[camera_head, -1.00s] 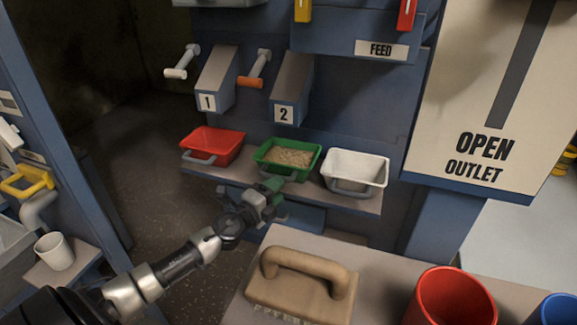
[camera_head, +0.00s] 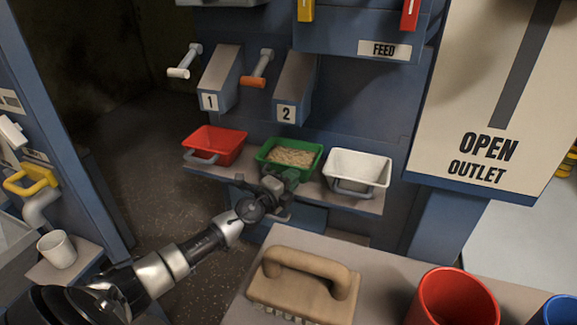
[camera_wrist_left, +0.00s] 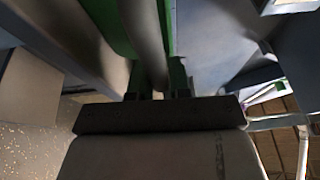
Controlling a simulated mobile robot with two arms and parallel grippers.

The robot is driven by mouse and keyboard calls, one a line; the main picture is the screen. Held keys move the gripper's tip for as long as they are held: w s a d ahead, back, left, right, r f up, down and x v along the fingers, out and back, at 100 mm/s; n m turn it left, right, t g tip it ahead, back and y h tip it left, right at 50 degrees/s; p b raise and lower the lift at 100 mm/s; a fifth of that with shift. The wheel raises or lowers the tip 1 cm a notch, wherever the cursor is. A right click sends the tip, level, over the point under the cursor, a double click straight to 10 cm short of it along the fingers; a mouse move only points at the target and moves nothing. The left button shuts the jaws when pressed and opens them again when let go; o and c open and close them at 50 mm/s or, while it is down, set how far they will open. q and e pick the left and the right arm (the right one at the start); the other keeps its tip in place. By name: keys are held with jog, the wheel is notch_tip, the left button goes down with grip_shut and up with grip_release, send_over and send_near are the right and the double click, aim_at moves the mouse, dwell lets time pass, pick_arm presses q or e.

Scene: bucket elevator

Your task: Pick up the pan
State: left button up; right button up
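A green pan (camera_head: 266,163) filled with pale grain sits on the grey shelf between a red pan (camera_head: 216,145) and a white pan (camera_head: 357,172). Each pan has a grey handle at its front. My left gripper (camera_head: 281,184) is at the front of the green pan, over its handle. In the left wrist view, the grey handle (camera_wrist_left: 148,40) comes down between the two fingers (camera_wrist_left: 158,82), close to both. Whether they press on it cannot be told. The green pan's wall also shows there (camera_wrist_left: 108,25). My right gripper is out of view.
Chutes 1 (camera_head: 213,88) and 2 (camera_head: 292,92) stand above the shelf. In front are a table with a tan-handled brush (camera_head: 310,275), a red cup (camera_head: 452,298) and a blue cup (camera_head: 557,309). A white mug (camera_head: 57,250) stands at the left.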

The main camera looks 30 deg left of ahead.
pick_arm(q)
grip_shut()
jog(key=shift+r, duration=0.1)
jog(key=shift+r, duration=0.15)
